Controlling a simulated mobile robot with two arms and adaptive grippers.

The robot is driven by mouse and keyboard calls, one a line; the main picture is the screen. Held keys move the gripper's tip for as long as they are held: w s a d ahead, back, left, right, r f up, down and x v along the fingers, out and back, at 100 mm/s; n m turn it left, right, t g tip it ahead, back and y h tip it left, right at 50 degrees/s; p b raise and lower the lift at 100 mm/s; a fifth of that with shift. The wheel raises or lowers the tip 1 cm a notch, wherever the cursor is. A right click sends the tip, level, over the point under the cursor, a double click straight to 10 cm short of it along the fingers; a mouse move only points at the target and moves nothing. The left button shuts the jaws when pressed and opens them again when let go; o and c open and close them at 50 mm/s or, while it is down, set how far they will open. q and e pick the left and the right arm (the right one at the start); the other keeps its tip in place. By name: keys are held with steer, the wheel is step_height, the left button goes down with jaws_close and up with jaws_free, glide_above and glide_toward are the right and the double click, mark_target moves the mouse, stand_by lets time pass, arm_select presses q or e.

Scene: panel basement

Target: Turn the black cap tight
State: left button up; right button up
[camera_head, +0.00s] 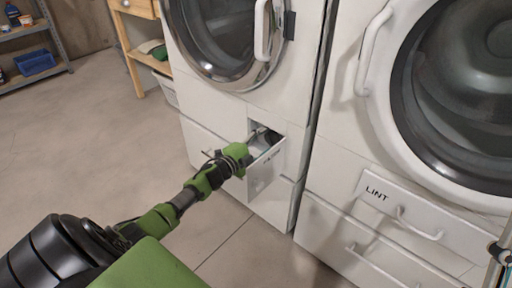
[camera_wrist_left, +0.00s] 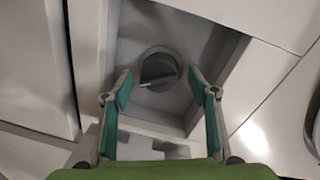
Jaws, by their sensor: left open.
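The black cap (camera_wrist_left: 158,70) shows in the left wrist view as a round, dark grey knob with a raised grip bar and a light mark at its lower left. It sits in a recess behind an open compartment in the white machine. My left gripper (camera_wrist_left: 160,88) is open, with one teal-padded finger on each side of the cap in that view. I cannot tell whether the fingers touch it. In the head view the left gripper (camera_head: 262,140) reaches into the opening, and the cap cannot be made out there. Part of my right gripper (camera_head: 500,255) shows at the right edge.
The open flap (camera_head: 266,170) stands out below the left gripper. The left machine's round door (camera_head: 225,40) is above it. A second machine with a LINT drawer (camera_head: 425,215) and protruding handles stands to the right. The floor (camera_head: 100,150) at left is clear.

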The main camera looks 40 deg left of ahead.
arm_select(q)
steer(key=s+a, duration=0.1)
steer(key=s, duration=1)
steer(key=shift+s+r, duration=0.2)
steer(key=shift+r, duration=0.25)
steer(key=shift+s+f, duration=0.1)
